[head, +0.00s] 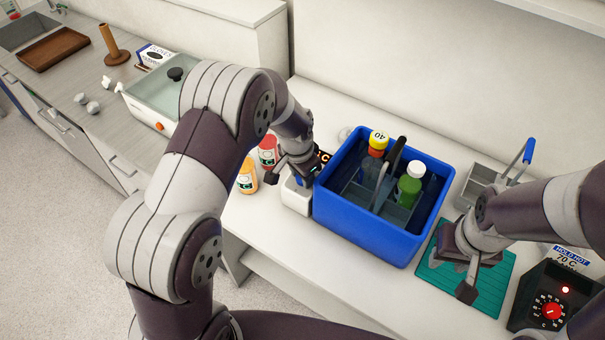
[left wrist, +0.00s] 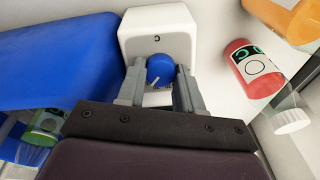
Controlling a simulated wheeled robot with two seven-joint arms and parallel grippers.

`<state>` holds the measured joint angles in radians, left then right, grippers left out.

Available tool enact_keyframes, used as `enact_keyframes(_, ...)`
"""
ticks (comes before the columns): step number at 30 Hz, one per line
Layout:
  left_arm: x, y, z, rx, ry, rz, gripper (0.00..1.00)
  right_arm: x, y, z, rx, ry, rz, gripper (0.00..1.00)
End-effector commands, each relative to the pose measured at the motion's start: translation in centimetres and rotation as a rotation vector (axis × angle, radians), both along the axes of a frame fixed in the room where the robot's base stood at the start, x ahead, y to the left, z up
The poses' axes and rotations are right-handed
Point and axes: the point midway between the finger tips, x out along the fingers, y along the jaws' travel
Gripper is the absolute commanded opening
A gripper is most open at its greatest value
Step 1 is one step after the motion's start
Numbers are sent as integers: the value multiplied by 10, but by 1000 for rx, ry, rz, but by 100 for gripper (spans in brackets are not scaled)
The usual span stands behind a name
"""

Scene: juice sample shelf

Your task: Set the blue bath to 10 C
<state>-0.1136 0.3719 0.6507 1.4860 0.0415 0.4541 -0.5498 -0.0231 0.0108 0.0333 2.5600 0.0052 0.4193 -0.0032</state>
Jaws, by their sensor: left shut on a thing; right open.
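The blue bath (head: 335,213) stands on the white counter, with bottles and a dark handle inside it. Its white control box (head: 296,197) is at its left side, and also shows in the left wrist view (left wrist: 135,25). A blue knob (left wrist: 160,69) with a pale pointer mark is on the box face under a letter C. My left gripper (left wrist: 160,88) is shut on the knob, one finger on each side. The display is mostly hidden by my left gripper in the head view; its number cannot be read. My right gripper (head: 468,277) is open and empty above the green mat.
A red-labelled bottle (head: 267,151) and an orange bottle (head: 247,176) stand left of the control box. A green mat (head: 490,290) lies right of the bath. A black heater (head: 541,296) marked 70 C with a red dial is at the right. A grey caddy (head: 481,184) stands behind.

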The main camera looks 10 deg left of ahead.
Motion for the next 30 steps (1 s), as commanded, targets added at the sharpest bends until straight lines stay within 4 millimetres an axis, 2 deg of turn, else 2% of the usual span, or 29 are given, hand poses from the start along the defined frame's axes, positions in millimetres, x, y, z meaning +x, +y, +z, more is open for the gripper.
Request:
enact_keyframes(19, 1, 0, 2, 12, -6, -44, 5, 0, 0, -1, 0, 0, 0, 40)
enact_keyframes(20, 1, 0, 2, 12, -6, -44, 42, 0, 0, -1, 0, 0, 0, 40)
enact_keyframes(21, 1, 0, 2, 12, -7, -44, 55, 0, 0, -1, 0, 0, 0, 40)
enact_keyframes(22, 1, 0, 2, 12, -7, -44, 61, 0, 0, -1, 0, 0, 0, 40)
enact_keyframes(30, 0, 0, 1, 11, -5, -44, 61, 0, 0, -1, 0, 0, 0, 40)
